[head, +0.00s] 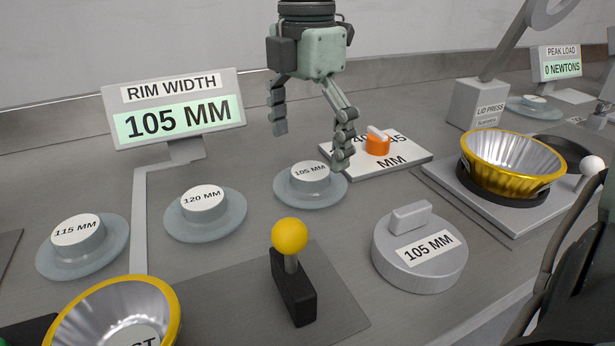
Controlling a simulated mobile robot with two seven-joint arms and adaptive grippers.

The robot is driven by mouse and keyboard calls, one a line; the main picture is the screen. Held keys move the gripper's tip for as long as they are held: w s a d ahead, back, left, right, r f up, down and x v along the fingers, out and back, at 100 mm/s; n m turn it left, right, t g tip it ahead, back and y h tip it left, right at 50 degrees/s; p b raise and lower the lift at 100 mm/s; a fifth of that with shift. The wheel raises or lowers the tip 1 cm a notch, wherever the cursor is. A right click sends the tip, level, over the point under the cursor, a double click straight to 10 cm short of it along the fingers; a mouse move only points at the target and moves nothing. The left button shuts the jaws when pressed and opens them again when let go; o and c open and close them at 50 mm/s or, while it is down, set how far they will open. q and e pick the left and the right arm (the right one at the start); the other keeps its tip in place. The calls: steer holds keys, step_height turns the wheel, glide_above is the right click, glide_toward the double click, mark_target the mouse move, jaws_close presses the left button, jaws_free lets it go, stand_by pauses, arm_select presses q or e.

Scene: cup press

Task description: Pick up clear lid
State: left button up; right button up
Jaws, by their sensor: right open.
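Three clear, bluish lids with round labelled knobs lie on the counter in the head view. The 105 MM lid (311,192) is near the middle, the 120 MM lid (206,222) is left of it, and the 115 MM lid (83,257) is farthest left. My right gripper (310,146) hangs fingers-down just above and behind the 105 MM lid in the picture. Its fingers are spread and empty, and I see no contact with the lid. My left gripper is not in view.
A display (176,117) reads RIM WIDTH 105 MM. A gold cup (512,165) sits in a black ring below the lid press (478,105). A grey 105 MM block (420,262), a yellow-knobbed lever (290,237) and an orange-knobbed plate (405,165) stand nearby. Another gold cup (105,310) is front left.

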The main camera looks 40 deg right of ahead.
mark_target(309, 172)
step_height(309, 172, down, 4)
steer(key=shift+d+r, duration=0.1)
steer(key=shift+f, duration=0.35)
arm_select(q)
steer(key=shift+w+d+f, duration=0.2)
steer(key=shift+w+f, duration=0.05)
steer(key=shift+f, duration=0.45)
arm_select(e)
steer(key=shift+c, duration=0.2)
steer(key=c, duration=1)
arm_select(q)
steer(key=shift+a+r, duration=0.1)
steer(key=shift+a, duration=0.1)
arm_select(e)
steer(key=shift+c, duration=1.4)
